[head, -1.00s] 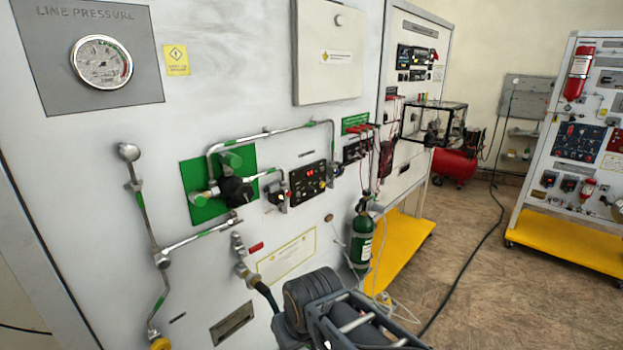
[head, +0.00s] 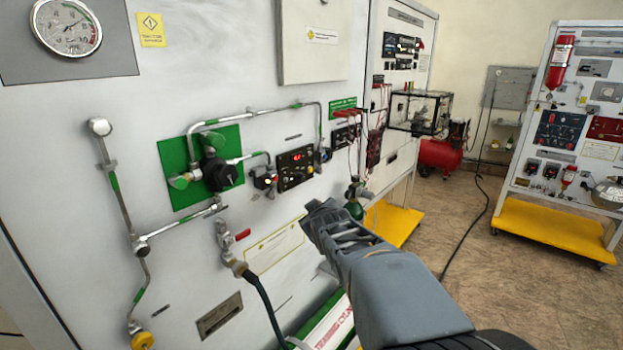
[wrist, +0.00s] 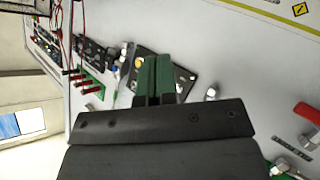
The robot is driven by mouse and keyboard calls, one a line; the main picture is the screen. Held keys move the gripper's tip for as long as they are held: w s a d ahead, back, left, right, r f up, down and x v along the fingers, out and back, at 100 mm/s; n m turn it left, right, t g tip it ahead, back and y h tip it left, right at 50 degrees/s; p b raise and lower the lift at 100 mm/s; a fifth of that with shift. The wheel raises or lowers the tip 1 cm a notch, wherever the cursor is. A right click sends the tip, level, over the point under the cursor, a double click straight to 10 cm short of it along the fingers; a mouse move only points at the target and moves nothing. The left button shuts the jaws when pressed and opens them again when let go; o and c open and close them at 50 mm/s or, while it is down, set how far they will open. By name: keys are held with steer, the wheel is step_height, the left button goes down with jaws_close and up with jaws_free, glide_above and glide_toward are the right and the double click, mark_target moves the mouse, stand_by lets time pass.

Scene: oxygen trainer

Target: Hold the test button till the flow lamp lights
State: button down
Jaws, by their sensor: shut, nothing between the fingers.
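A black control panel (head: 295,169) with a small red display and small controls is on the white wall, right of the green plate. In the wrist view this panel (wrist: 184,75) lies behind my fingers, with a yellow round control (wrist: 139,62) showing at its left edge. My gripper (head: 312,208) is below and right of the panel in the head view, pointing toward the wall. In the wrist view my gripper (wrist: 155,62) is shut and empty, its fingers covering part of the panel. I cannot tell which control is the test button, whether my fingertips touch anything, or whether the flow lamp is lit.
Metal pipes (head: 255,113) and a green plate (head: 176,190) with a black knob are left of the panel. A black hose (head: 267,305) hangs below. Open floor lies farther right.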

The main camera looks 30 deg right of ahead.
mark_target(311, 170)
steer(key=w+d+r+n+t+h, duration=0.1)
steer(key=d+r+t, duration=0.1)
steer(key=d, duration=0.3)
steer(key=w+d+r+n+t+h+b, duration=0.1)
steer(key=d+r+t+h, duration=0.1)
steer(key=d, duration=0.4)
steer(key=shift+w+d+r+n+b, duration=0.2)
steer(key=shift+w+n+b, duration=0.1)
steer(key=shift+n, duration=0.1)
steer(key=shift+w, duration=0.1)
steer(key=w+a, duration=0.3)
steer(key=w, duration=0.5)
steer(key=shift+w, duration=0.2)
stand_by(1.5)
steer(key=shift+w+a, duration=0.1)
steer(key=shift+w, duration=0.15)
